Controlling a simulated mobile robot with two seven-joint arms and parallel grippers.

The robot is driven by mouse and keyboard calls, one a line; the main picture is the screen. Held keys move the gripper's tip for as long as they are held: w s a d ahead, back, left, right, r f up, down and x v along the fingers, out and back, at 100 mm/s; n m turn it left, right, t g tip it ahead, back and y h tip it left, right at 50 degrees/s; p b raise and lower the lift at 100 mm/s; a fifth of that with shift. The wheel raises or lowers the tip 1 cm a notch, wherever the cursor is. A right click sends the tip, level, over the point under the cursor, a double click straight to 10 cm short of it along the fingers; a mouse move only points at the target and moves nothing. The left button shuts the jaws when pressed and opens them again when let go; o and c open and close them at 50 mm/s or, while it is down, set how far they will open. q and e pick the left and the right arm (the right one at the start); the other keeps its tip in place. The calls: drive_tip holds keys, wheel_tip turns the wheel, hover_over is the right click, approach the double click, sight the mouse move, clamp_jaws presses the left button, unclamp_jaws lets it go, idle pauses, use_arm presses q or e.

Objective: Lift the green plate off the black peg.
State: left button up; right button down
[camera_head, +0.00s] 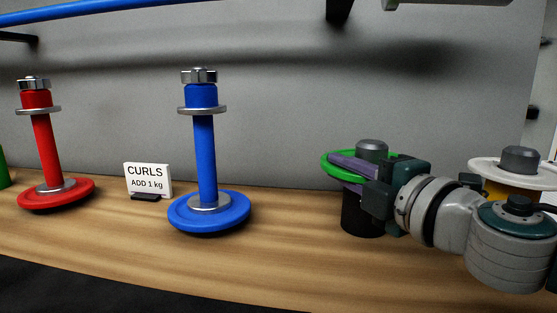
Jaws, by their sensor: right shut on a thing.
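The green plate (328,167) is at the right of the head view, around the upper part of the black peg (360,219). The peg's grey domed top shows above the plate, and its black lower part shows below. My right gripper (343,172) comes in from the right and is shut on the green plate's rim, with one purple finger above and one below. The fingers and wrist hide the plate's front and right side, so its exact height on the peg is hard to tell. My left gripper is not in view.
A white plate (485,165) on another dark-topped peg stands right behind my right arm. A blue dumbbell (205,160), a sign (147,178) and a red dumbbell (42,145) stand upright on the wooden shelf (285,240) to the left. The shelf between the blue dumbbell and black peg is clear.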

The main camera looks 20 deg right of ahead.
idle(0.8)
wheel_tip(320, 180, up, 10)
drive_tip(key=p, duration=0.5)
drive_tip(key=shift+r, duration=0.2)
